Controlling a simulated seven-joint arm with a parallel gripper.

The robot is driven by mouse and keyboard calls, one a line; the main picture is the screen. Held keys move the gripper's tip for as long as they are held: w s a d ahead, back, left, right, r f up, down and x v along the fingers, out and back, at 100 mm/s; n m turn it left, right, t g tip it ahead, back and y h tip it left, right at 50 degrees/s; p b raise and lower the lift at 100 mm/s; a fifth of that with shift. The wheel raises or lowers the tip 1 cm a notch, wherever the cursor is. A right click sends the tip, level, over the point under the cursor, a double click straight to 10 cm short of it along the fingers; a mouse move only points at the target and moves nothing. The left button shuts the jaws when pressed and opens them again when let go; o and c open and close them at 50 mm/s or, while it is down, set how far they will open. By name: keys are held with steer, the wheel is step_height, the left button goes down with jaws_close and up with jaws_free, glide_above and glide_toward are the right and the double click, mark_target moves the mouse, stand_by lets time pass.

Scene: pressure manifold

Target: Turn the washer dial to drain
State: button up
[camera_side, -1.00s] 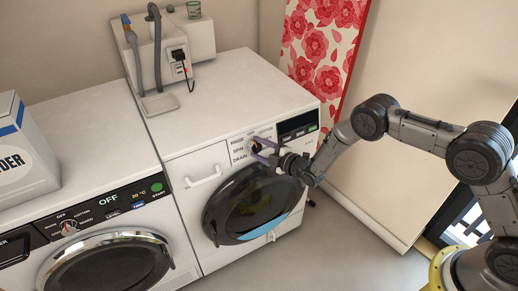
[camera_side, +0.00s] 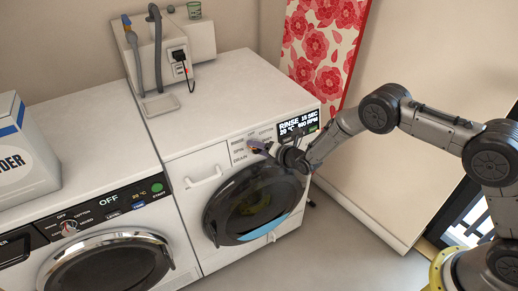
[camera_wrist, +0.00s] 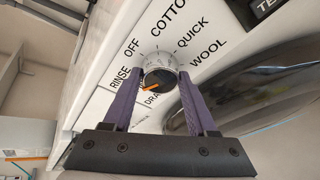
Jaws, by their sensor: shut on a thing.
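The washer (camera_side: 205,150) is the white machine on the right. My gripper (camera_wrist: 158,74) is shut on the dial. The washer display (camera_side: 298,124) reads RINSE 15 SEC.
The glass door (camera_side: 250,205) is shut just below the panel. A second machine (camera_side: 100,225) with display OFF stands left, with a powder box (camera_side: 25,155) on top. The floor in front is clear.

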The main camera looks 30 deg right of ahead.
steer(key=n+h, duration=0.1)
steer(key=n, duration=0.2)
steer(key=shift+a+n+g, duration=0.1)
steer(key=shift+n+g, duration=0.2)
steer(key=shift+n+h, duration=0.6)
steer(key=shift+n, duration=0.5)
steer(key=o, duration=1.4)
steer(key=shift+c, duration=0.2)
steer(key=v, duration=1.3)
steer(key=shift+s+r, duration=0.3)
